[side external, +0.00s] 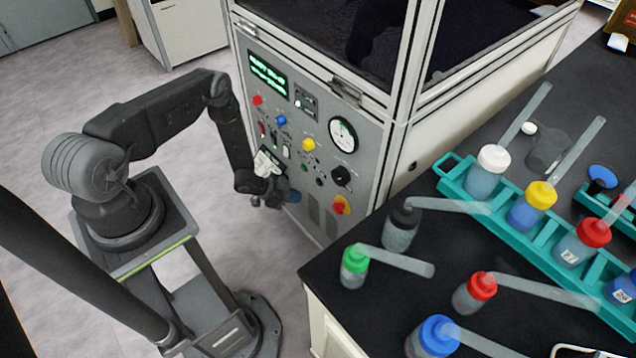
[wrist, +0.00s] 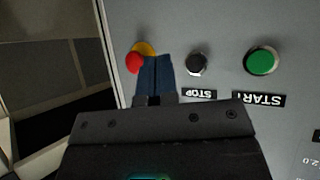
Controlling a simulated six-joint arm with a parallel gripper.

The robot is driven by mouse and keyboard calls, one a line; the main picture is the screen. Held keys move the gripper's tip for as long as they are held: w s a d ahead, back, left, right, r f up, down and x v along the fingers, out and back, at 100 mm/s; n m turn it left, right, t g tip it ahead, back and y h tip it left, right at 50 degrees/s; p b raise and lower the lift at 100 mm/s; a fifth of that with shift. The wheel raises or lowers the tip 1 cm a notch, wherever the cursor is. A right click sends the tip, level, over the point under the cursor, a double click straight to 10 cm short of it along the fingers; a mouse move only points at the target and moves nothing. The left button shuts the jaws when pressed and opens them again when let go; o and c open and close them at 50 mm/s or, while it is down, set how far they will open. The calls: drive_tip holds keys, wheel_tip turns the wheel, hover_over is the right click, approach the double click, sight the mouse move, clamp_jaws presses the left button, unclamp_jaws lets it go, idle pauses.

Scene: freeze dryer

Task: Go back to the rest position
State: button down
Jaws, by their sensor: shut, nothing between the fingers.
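My gripper (side external: 272,198) is low in front of the freeze dryer's grey control panel (side external: 318,195) in the side external view. In the wrist view, my gripper (wrist: 155,75) shows two dark blue fingers pressed together with nothing between them. The fingertips overlap part of a red and yellow knob (wrist: 136,61) in that view; I cannot tell whether they touch it. A black button (wrist: 197,64) marked STOP and a green button (wrist: 262,61) marked START are to the right, clear of the fingers. The arm is bent, with its forearm reaching down beside the panel.
The panel carries a lit green display (side external: 268,78), a round gauge (side external: 343,136) and several coloured buttons. A black bench (side external: 450,275) at the right holds several bottles and a teal rack (side external: 462,187). Open floor (side external: 50,215) lies left of the arm.

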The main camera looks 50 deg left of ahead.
idle(0.3)
drive_tip(key=w+d+r+m+g+y, duration=0.1)
drive_tip(key=w+d+r+m+g, duration=0.1)
drive_tip(key=d+r+m, duration=0.5)
drive_tip(key=w+d+r+m+g+y, duration=0.2)
drive_tip(key=r+m, duration=0.3)
drive_tip(key=r, duration=0.4)
wheel_tip(320, 180, up, 20)
drive_tip(key=a+n+t+y, duration=0.1)
drive_tip(key=a+n+y, duration=0.1)
drive_tip(key=n+y, duration=0.25)
drive_tip(key=s+r+n, duration=0.4)
drive_tip(key=s+r, duration=0.1)
drive_tip(key=r, duration=0.3)
drive_tip(key=s+r+n, duration=0.4)
drive_tip(key=s+r, duration=0.1)
drive_tip(key=r, duration=0.2)
drive_tip(key=s+d+r+n+h, duration=0.1)
drive_tip(key=s+d+r+n, duration=0.1)
drive_tip(key=s, duration=0.5)
drive_tip(key=s+d+r+n+h, duration=0.1)
drive_tip(key=s+d+r+n, duration=0.2)
drive_tip(key=s, duration=0.3)
drive_tip(key=shift+s+r+g, duration=0.3)
drive_tip(key=shift+s+r, duration=0.1)
